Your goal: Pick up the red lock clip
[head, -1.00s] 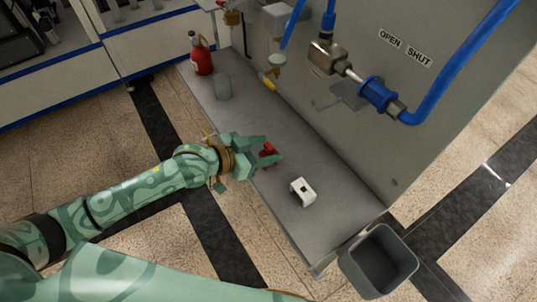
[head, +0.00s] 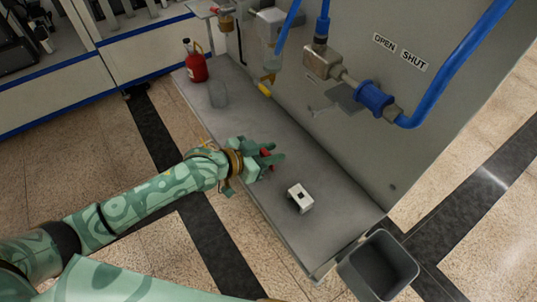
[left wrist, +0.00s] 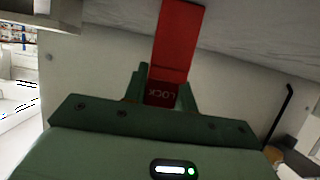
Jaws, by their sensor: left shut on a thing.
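The red lock clip (left wrist: 175,45) fills the upper middle of the left wrist view, with the word LOCK on its near part. My left gripper (left wrist: 162,92) is shut on it, one green finger on each side. In the head view the gripper (head: 268,160) is over the grey bench, and only a small red part of the clip (head: 266,154) shows between the fingers. The rest of the clip is hidden by the fingers there. I cannot tell whether the clip touches the bench. My right gripper is not in view.
A white block with a dark square opening (head: 300,198) sits on the bench (head: 245,120) to the right of the gripper. A grey bin (head: 378,268) stands at the near end, below the panel with blue pipes.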

